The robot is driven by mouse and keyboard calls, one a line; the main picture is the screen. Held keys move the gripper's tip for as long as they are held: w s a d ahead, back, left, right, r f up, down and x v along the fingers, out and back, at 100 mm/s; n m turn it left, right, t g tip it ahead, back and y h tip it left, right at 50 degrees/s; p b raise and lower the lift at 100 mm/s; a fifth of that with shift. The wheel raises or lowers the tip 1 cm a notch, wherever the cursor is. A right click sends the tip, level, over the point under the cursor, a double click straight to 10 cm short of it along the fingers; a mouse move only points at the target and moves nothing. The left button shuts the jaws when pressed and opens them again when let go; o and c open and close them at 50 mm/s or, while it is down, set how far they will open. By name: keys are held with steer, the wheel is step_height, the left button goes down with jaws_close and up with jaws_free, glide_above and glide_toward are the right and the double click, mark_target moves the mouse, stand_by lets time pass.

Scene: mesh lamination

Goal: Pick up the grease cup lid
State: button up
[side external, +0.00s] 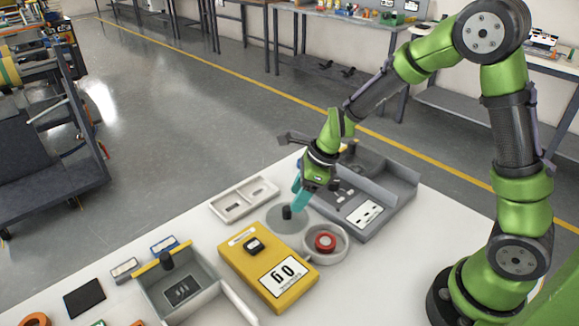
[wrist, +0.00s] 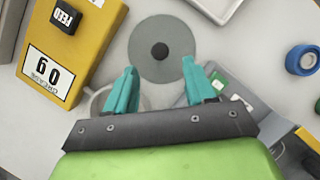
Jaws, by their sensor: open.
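The grease cup lid, a flat grey disc with a black knob, lies on the white table in the side view (side external: 274,224). In the wrist view the lid (wrist: 178,68) is at the upper middle with its knob facing up. My gripper (side external: 300,197) has teal fingers pointing down, close to the knob on its right in the side view. In the wrist view my gripper (wrist: 161,66) is open and empty, with its fingertips apart near the lid's lower edge and the knob beyond them. A round pale cup (side external: 341,257) with a red piece inside stands beside the lid.
A white two-slot tray (side external: 232,209) lies behind the lid. A grey tray (side external: 392,205) is to the right, a grey bin (side external: 207,293) at front left. A blue ring (wrist: 303,60) shows at right.

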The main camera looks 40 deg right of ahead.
mark_target(287, 213)
steer(key=x, duration=0.5)
steer(key=shift+w+a, duration=0.1)
steer(key=shift+w, duration=0.1)
steer(key=shift+r, duration=0.1)
steer(key=shift+c, duration=0.3)
jaws_close()
